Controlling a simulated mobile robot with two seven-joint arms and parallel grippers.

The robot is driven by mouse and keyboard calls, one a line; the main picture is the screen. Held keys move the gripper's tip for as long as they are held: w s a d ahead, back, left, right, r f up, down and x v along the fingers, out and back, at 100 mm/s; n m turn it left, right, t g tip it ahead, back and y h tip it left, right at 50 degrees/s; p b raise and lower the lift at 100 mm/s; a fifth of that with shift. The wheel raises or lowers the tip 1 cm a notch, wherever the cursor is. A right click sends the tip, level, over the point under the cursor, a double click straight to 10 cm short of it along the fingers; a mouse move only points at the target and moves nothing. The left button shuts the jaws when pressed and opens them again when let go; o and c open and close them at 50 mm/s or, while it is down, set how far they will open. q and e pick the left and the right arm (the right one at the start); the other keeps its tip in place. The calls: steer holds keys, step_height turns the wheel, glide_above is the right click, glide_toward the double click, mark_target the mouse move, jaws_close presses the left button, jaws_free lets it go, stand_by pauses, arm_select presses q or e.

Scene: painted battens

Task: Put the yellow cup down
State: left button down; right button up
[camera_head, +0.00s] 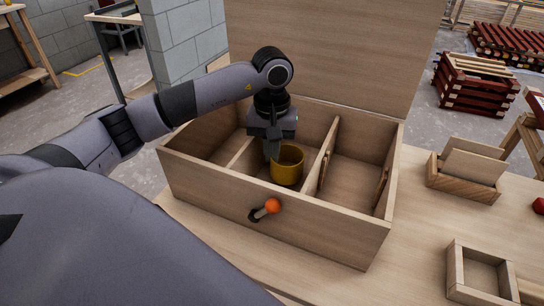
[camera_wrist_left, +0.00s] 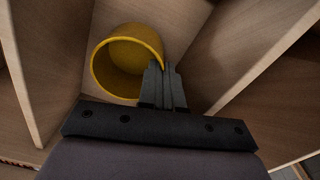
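The yellow cup (camera_head: 287,166) is upright in the middle compartment of an open wooden box (camera_head: 270,222). In the left wrist view the cup (camera_wrist_left: 112,75) shows its open mouth. My left gripper (camera_head: 273,157) reaches down into the box at the cup's near-left side. In the left wrist view its fingers (camera_wrist_left: 163,86) are close together, at the cup's rim, with the cup's wall pinched between them. I cannot tell whether the cup's base touches the compartment floor. My right gripper is not in view.
Wooden dividers (camera_head: 328,150) stand on both sides of the cup. A raised lid (camera_head: 330,50) stands at the back. An orange-knobbed handle (camera_head: 272,206) sticks out of the front wall. A small wooden tray (camera_head: 455,270) and a slotted holder (camera_head: 465,185) stand on the table to the right.

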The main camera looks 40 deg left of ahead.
arm_select(q)
steer(key=shift+f, duration=1)
steer(key=c, duration=1.7)
jaws_free()
steer(key=shift+f, duration=0.2)
steer(key=o, duration=0.4)
steer(key=shift+r, duration=0.1)
steer(key=shift+r, duration=0.1)
step_height(320, 180, up, 12)
